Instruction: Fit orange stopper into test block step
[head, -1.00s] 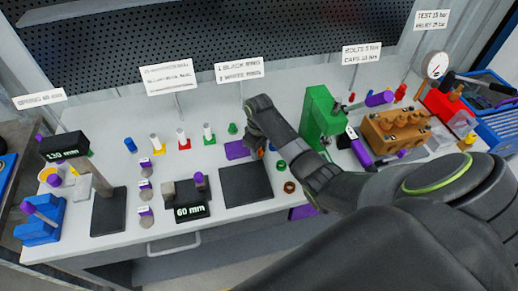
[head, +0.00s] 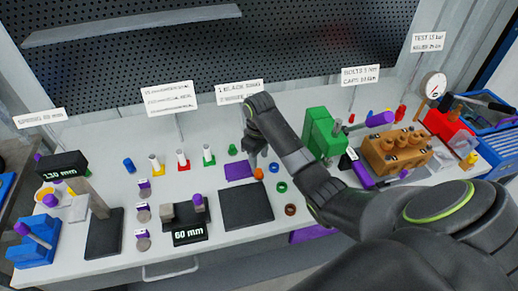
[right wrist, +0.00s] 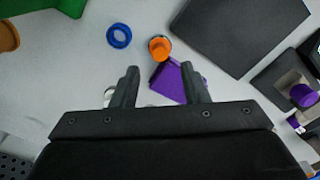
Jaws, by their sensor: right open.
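The orange stopper (head: 259,173) stands on the grey table, just right of a flat purple pad (head: 238,170). It also shows in the right wrist view (right wrist: 159,48), ahead of and between my fingertips. My right gripper (head: 257,158) is over the table close behind the stopper; in the right wrist view its two fingers (right wrist: 159,82) are apart with nothing between them. A tan block with round bores (head: 397,150) stands at the right; I cannot tell whether it is the test block, and no step is clear to see. My left gripper is not in view.
A green press (head: 323,133) stands to the right.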

